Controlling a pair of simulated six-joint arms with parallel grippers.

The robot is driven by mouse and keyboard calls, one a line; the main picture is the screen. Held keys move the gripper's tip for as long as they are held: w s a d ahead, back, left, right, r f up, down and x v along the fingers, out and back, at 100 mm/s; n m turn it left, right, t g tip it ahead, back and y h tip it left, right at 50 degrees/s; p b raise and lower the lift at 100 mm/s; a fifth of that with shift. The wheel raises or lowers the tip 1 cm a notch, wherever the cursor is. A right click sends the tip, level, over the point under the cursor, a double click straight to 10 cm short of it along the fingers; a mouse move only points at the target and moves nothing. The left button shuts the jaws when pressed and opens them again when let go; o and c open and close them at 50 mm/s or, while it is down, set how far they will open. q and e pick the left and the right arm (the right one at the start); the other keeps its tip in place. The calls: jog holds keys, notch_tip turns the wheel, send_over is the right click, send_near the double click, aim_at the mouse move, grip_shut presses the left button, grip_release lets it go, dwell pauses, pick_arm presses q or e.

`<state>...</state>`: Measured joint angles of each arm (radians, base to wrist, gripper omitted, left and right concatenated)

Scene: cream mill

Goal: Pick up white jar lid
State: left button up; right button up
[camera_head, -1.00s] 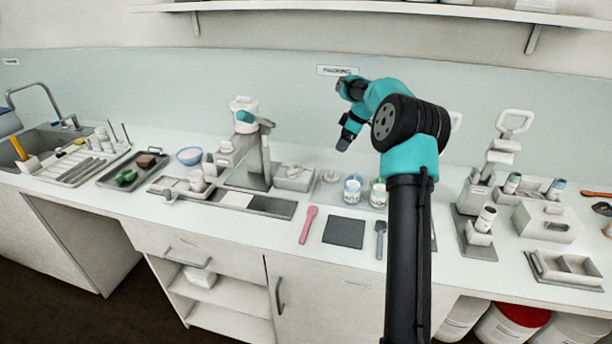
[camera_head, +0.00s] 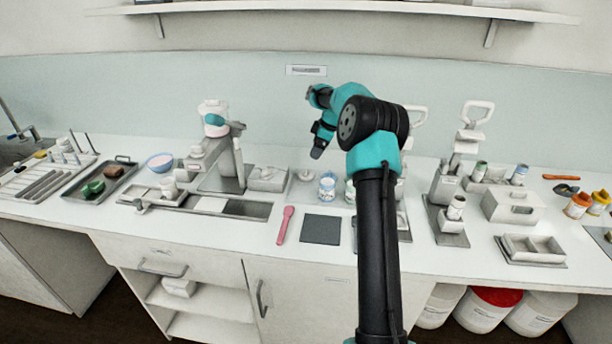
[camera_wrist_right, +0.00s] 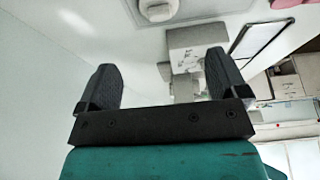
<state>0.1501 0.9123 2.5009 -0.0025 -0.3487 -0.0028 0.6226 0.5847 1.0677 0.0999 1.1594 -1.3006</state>
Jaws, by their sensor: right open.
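A small round white lid with a raised knob (camera_head: 306,175) lies on the white counter, left of a blue-and-white jar (camera_head: 327,185). A round white piece, which looks like this lid, is at the top edge of the right wrist view (camera_wrist_right: 158,9), partly cut off. My right gripper (camera_head: 317,152) is just above and behind the lid, pointing down. In the wrist view its two dark fingers (camera_wrist_right: 163,85) are spread with nothing between them. A second jar (camera_head: 350,190) is partly hidden by my right arm. My left gripper is not in view.
A grey box (camera_head: 268,180) stands left of the lid, beside a dispenser stand (camera_head: 239,165). A pink spatula (camera_head: 285,225) and a dark square mat (camera_head: 321,229) lie in front. Grey holders (camera_head: 447,185) stand right of my arm.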

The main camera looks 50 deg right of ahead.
aim_at(306, 170)
jog(key=x, duration=0.6)
jog(key=shift+f, duration=0.25)
jog(key=shift+f, duration=0.1)
jog(key=shift+x, duration=2.5)
jog(key=shift+s, duration=0.1)
jog(key=shift+c, duration=0.4)
jog(key=c, duration=0.8)
jog(key=shift+r, duration=1.85)
jog(key=s+a, duration=0.3)
jog(key=a, duration=0.1)
jog(key=s+a, duration=0.4)
jog(key=s+a+r, duration=0.1)
jog(key=s+a, duration=0.2)
jog(key=a, duration=0.1)
jog(key=shift+s+r, duration=0.1)
jog(key=shift+s, duration=0.2)
